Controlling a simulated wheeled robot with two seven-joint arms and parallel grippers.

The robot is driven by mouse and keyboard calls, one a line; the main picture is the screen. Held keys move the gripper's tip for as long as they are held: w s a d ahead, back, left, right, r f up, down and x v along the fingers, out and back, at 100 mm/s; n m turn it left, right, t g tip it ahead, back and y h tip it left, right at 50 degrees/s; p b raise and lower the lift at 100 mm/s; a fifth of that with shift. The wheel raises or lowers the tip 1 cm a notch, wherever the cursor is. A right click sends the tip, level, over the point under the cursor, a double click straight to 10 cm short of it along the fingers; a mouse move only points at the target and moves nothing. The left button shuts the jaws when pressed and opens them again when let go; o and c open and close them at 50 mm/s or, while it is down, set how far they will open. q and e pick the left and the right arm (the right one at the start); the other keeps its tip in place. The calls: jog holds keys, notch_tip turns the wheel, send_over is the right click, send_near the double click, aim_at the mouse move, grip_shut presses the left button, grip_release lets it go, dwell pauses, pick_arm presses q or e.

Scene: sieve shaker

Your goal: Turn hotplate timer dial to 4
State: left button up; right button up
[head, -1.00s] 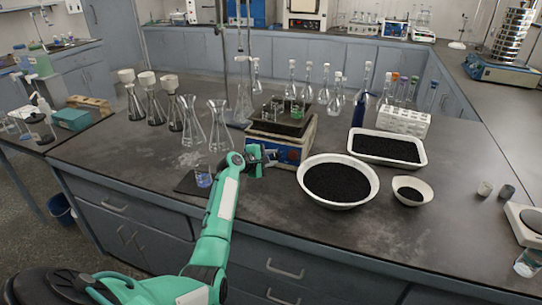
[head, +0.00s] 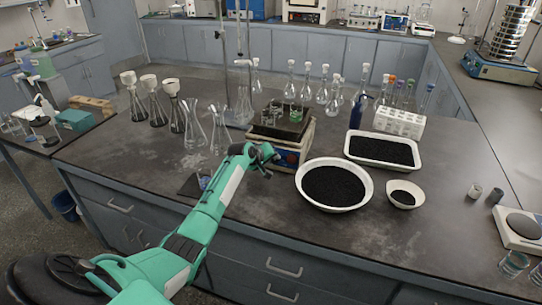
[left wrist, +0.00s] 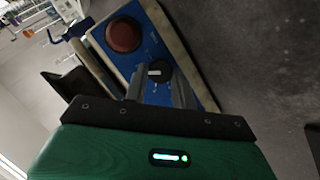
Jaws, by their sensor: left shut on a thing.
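The hotplate (head: 309,141) stands near the middle of the bench with glassware on top. Its blue front panel (left wrist: 147,52) fills the upper middle of the left wrist view. A red round knob (left wrist: 124,35) and a smaller black dial with a pale mark (left wrist: 159,71) are on the panel. My left gripper (head: 271,158) is at the panel's left part. In the left wrist view its two grey fingers (left wrist: 161,82) are shut on the black dial, one on each side. The dial's numbers cannot be read. My right gripper is not in view.
A white bowl of black grains (head: 336,187) stands close to the right of my left gripper. A white tray of black grains (head: 383,152) and a small bowl (head: 405,194) lie farther right. Conical flasks (head: 194,128) stand to the left. A dark mat (head: 190,187) is partly behind my arm.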

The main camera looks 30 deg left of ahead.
pick_arm(q)
jog(key=shift+d+r+m+p, duration=0.15)
jog(key=shift+m+p, duration=0.15)
jog(key=shift+m, duration=0.2)
jog(key=m+g+y+p, duration=0.1)
jog(key=m+y+p, duration=0.1)
jog(key=m+p, duration=0.1)
jog(key=shift+d+m, duration=0.2)
jog(key=shift+m, duration=0.4)
jog(key=shift+w+d+f+m+g+y+p, duration=0.1)
jog(key=shift+m+g+y+p, duration=0.15)
jog(key=shift+m+y+p, duration=0.5)
jog(key=shift+d+f+m+g+y+p, duration=0.1)
jog(key=shift+m+g+y+p, duration=0.25)
jog(key=shift+m, duration=0.6)
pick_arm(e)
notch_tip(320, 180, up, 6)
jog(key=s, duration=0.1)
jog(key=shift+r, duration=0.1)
pick_arm(q)
jog(key=o, duration=1)
jog(key=shift+r, duration=0.1)
